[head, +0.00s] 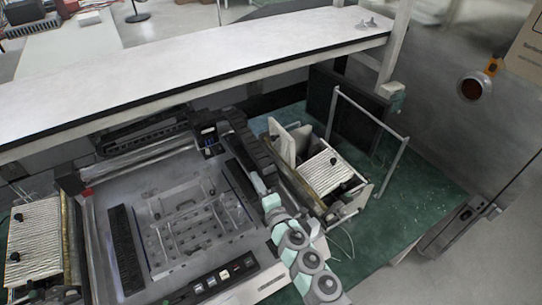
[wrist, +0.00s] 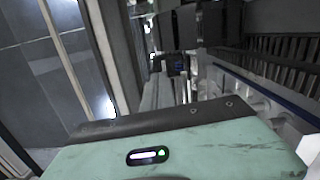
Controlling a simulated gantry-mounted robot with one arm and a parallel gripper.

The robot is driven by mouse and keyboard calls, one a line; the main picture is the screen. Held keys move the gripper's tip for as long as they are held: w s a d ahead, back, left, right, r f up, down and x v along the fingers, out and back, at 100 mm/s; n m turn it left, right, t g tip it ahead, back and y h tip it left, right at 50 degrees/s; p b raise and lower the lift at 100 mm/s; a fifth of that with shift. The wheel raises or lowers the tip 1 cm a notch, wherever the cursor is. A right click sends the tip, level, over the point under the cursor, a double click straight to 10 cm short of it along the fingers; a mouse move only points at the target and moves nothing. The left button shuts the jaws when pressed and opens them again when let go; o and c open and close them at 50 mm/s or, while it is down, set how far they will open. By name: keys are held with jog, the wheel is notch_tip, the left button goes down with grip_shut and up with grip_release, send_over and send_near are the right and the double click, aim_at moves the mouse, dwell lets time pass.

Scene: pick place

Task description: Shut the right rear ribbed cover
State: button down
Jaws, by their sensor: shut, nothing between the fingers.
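The right-hand box holds two covers. Its rear cover (head: 281,143) stands raised, roughly upright, with a plain pale face towards the head camera; its ribs are not visible. The front ribbed cover (head: 326,174) lies down over the box and has a black knob. My gripper (head: 257,181) is at the far end of my mint and grey arm, to the left of the box and below the raised cover in the head view. It is shut and empty, apart from the cover as far as I can tell. The wrist view shows no cover clearly.
A grey machine bed (head: 190,225) with a dark cable chain (head: 250,145) lies left of the box. A left ribbed cover (head: 35,240) is at the far left. A white shelf (head: 190,75) spans behind. A metal rail (head: 370,115) stands behind and right of the box.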

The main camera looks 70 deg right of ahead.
aim_at(279, 144)
jog(key=d+r+g+h+p, duration=0.1)
jog(key=d, duration=1.3)
jog(key=shift+r, duration=0.3)
jog(key=shift+w, duration=0.1)
jog(key=shift+r+m+p, duration=0.1)
jog(key=shift+m+p, duration=0.2)
jog(key=shift+p, duration=0.05)
